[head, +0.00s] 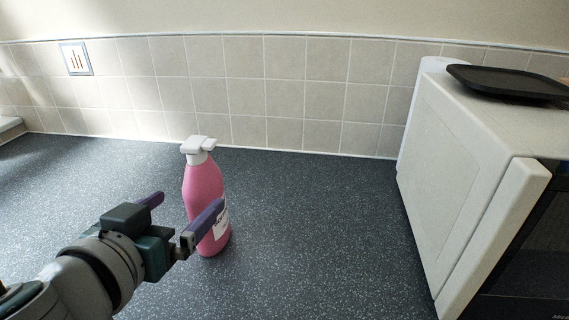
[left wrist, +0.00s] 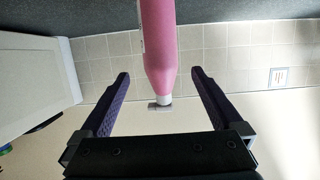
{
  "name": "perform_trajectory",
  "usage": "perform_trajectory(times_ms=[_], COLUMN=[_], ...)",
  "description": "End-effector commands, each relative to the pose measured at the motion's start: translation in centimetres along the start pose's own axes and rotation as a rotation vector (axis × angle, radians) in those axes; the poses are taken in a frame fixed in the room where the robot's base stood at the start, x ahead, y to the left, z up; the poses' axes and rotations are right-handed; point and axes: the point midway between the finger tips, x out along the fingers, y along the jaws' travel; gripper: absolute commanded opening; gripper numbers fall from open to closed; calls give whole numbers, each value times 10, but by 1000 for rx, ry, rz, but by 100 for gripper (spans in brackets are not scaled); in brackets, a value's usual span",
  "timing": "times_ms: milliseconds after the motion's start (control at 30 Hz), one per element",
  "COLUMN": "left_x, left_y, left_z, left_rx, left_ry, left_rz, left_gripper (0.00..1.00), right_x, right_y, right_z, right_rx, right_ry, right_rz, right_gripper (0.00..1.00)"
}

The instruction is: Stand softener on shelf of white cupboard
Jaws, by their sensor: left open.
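The softener is a pink bottle (head: 204,186) with a white spray-type top and a pale label, standing upright on the dark speckled worktop (head: 310,240). My left gripper (head: 189,200) is open, with one purple finger on each side of the bottle in the head view. In the left wrist view the bottle (left wrist: 159,45) hangs upside down in the picture, between the two open fingers (left wrist: 160,74), with gaps on both sides. A white box-like unit (head: 455,170), possibly the cupboard, stands at the right; its front is dark and no shelf shows clearly. My right gripper is not in view.
A black tray (head: 510,82) lies on top of the white unit. A white rounded object (head: 432,68) stands behind it. A tiled wall (head: 290,95) with a socket plate (head: 76,59) closes off the back. The worktop between bottle and unit is clear.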

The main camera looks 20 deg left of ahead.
Motion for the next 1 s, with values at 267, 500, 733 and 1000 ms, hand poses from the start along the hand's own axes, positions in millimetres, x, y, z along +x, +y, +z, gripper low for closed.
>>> perform_trajectory(times_ms=[267, 500, 733, 1000], left_x=[28, 59, 77, 77], left_y=[0, -1, -1, -1], left_z=[-1, -3, -2, -2], left_rx=[0, 1, -2, -2], left_ry=[0, 1, 0, -1], left_rz=[0, 0, -1, 0], left_gripper=[100, 100, 100, 93], right_x=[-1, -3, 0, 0], right_y=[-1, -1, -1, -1], right_z=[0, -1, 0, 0], right_rx=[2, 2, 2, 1], right_ry=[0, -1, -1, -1], right_rz=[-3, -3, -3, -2], right_gripper=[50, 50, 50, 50])
